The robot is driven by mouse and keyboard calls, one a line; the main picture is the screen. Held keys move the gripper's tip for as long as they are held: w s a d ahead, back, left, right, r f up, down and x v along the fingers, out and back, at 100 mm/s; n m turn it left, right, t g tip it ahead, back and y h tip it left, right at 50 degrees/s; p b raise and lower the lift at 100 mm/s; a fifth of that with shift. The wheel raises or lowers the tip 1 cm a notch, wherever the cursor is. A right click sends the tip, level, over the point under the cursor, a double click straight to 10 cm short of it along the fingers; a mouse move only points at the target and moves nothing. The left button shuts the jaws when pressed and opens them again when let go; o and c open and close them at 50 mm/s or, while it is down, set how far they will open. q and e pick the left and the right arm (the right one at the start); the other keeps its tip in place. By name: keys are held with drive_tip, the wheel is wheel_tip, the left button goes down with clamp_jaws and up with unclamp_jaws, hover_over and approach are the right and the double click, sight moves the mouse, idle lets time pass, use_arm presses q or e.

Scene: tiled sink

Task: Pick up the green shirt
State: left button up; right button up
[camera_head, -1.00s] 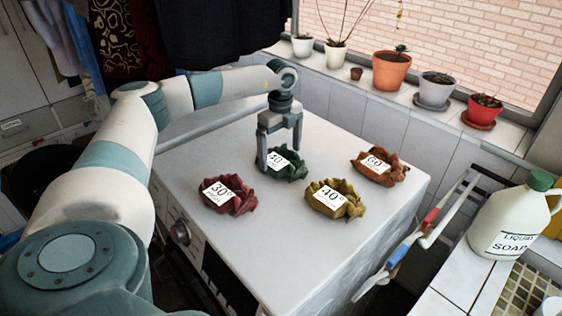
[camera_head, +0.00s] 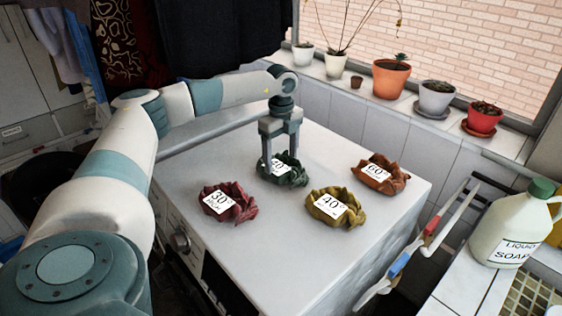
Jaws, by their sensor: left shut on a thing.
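The green shirt (camera_head: 292,178) is a small crumpled bundle with a white label, on the white top of the washing machine (camera_head: 270,228). My left gripper (camera_head: 281,162) points straight down over it, its fingers shut on the shirt. The fingers partly cover the label. The shirt looks to be at the level of the top; I cannot tell any gap under it. My right gripper is not in view.
A red shirt (camera_head: 240,208), a yellow shirt (camera_head: 350,211) and an orange shirt (camera_head: 391,182) lie close around the green one. Potted plants (camera_head: 391,75) line the sill behind. A soap bottle (camera_head: 505,228) and a coloured-handled object (camera_head: 415,248) are at right.

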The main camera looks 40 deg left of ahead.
sight(281, 161)
use_arm(q)
drive_tip(key=shift+r+b, duration=0.3)
wheel_tip(281, 161, up, 3)
drive_tip(key=shift+f+b, duration=0.2)
drive_tip(key=shift+b, duration=0.55)
drive_tip(key=s+d+r+b, duration=0.1)
drive_tip(key=s+d+r, duration=0.1)
drive_tip(key=d, duration=0.1)
drive_tip(key=s+d+r+b, duration=0.1)
drive_tip(key=s+d+r, duration=0.1)
drive_tip(key=d, duration=0.1)
drive_tip(key=s+d+r+b, duration=0.2)
drive_tip(key=d, duration=0.1)
drive_tip(key=shift+s+r, duration=0.15)
drive_tip(key=shift+r, duration=0.1)
drive_tip(key=shift+s+d+r, duration=0.25)
drive_tip(key=shift+s+r, duration=0.05)
drive_tip(key=shift+c, duration=0.2)
